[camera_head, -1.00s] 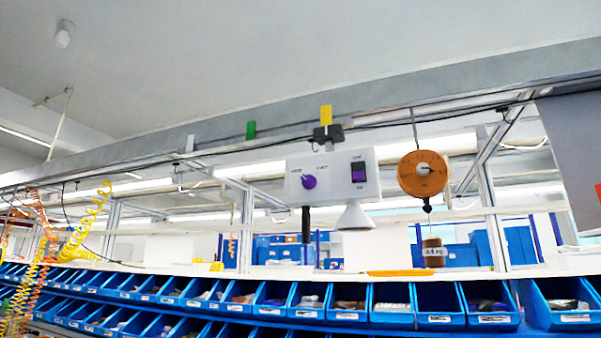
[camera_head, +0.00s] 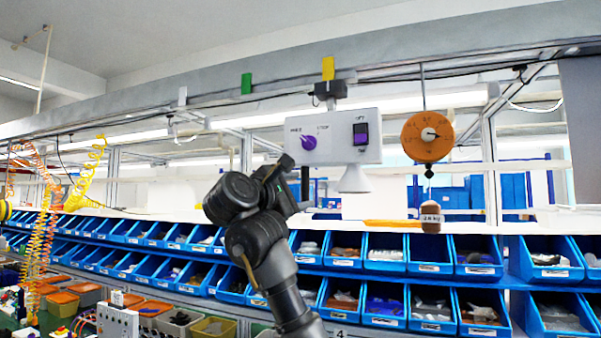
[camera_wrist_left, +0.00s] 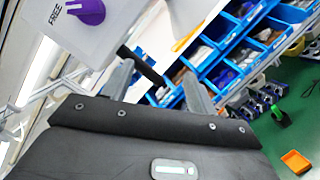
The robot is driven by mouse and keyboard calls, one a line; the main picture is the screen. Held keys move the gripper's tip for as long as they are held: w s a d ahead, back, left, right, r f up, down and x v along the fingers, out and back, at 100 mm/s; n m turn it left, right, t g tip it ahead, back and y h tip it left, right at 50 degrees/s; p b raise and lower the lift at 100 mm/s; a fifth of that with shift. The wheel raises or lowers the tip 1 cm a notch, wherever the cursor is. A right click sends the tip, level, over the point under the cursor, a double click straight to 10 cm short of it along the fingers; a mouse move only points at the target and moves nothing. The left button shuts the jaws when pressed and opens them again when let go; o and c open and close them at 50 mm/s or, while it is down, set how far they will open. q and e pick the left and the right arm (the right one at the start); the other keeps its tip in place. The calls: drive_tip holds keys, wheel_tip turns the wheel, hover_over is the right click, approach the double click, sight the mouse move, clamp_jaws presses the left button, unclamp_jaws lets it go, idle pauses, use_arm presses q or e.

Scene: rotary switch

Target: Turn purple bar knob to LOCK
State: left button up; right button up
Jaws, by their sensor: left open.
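The purple bar knob (camera_head: 309,142) sits on the left part of a white panel (camera_head: 345,137). Its bar is tilted, with the upper end toward the upper left, where a label reads FREE. A second label to its upper right is too small to read surely. The knob also shows at the top left of the left wrist view (camera_wrist_left: 87,10). My left gripper (camera_head: 286,166) is just below and left of the knob, apart from it. In the left wrist view its fingers (camera_wrist_left: 160,82) are spread, with a black rod (camera_wrist_left: 148,68) showing between them. My right gripper is not in view.
A dark rocker switch (camera_head: 361,134) is on the panel's right part, with a white cone (camera_head: 354,179) below. An orange dial scale (camera_head: 427,136) with a hanging weight (camera_head: 431,218) is to the right. Rows of blue bins (camera_head: 385,265) run below. The space before the panel is open.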

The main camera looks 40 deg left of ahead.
sight(305, 143)
use_arm(q)
drive_tip(key=s+a+r+n+t, duration=0.1)
drive_tip(key=s+r+n+t, duration=0.1)
drive_tip(key=s+r, duration=0.6)
drive_tip(key=p+x, duration=0.3)
drive_tip(key=x, duration=0.2)
drive_tip(key=p+x, duration=0.3)
drive_tip(key=x, duration=0.2)
drive_tip(key=shift+w+d+r, duration=0.15)
drive_tip(key=shift+r, duration=0.15)
drive_tip(key=shift+w+p, duration=0.3)
drive_tip(key=shift+w, duration=0.3)
drive_tip(key=shift+c, duration=0.2)
drive_tip(key=c, duration=0.9)
drive_tip(key=shift+c, duration=0.2)
